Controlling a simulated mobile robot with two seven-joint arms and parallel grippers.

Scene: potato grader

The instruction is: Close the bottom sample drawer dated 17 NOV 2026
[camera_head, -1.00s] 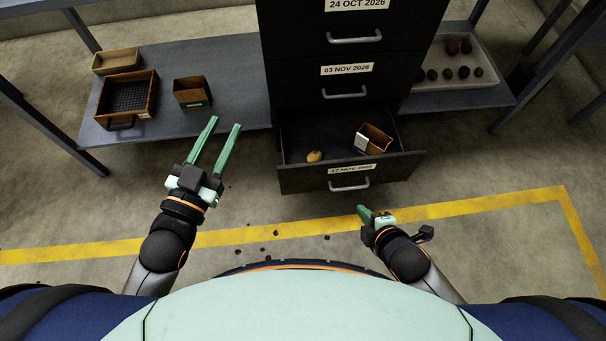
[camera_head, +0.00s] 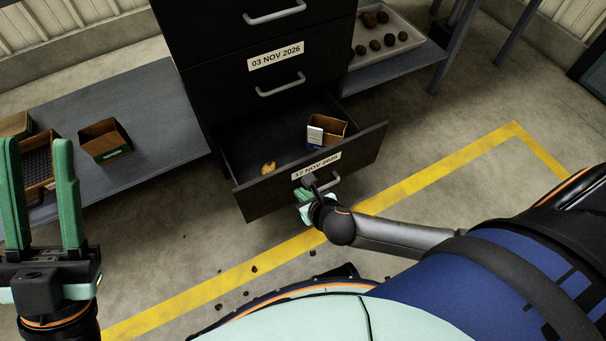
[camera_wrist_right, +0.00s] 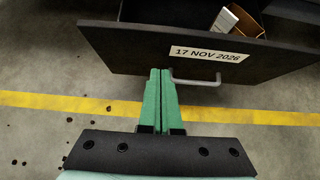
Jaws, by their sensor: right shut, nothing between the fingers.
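The bottom drawer (camera_head: 244,200), labelled 17 NOV 2026, stands pulled out of the black cabinet. Inside it are a potato (camera_head: 268,167) and a small brown box (camera_head: 327,130) with a white card. My right gripper (camera_head: 302,200) is at the drawer front, below the label and beside the grey handle. In the right wrist view the green fingers (camera_wrist_right: 159,75) are together and empty, pointing at the drawer front (camera_wrist_right: 130,50) just left of the handle (camera_wrist_right: 196,82); I cannot tell whether they touch it. My left gripper (camera_head: 38,150) is open and empty at the left, its fingers upright.
The drawer labelled 03 NOV 2026 (camera_head: 220,85) above is shut. A grey shelf (camera_head: 150,160) at the left holds small brown boxes (camera_head: 105,140). A tray (camera_head: 405,42) of dark potatoes is at the right. Yellow tape (camera_head: 440,178) and crumbs mark the floor.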

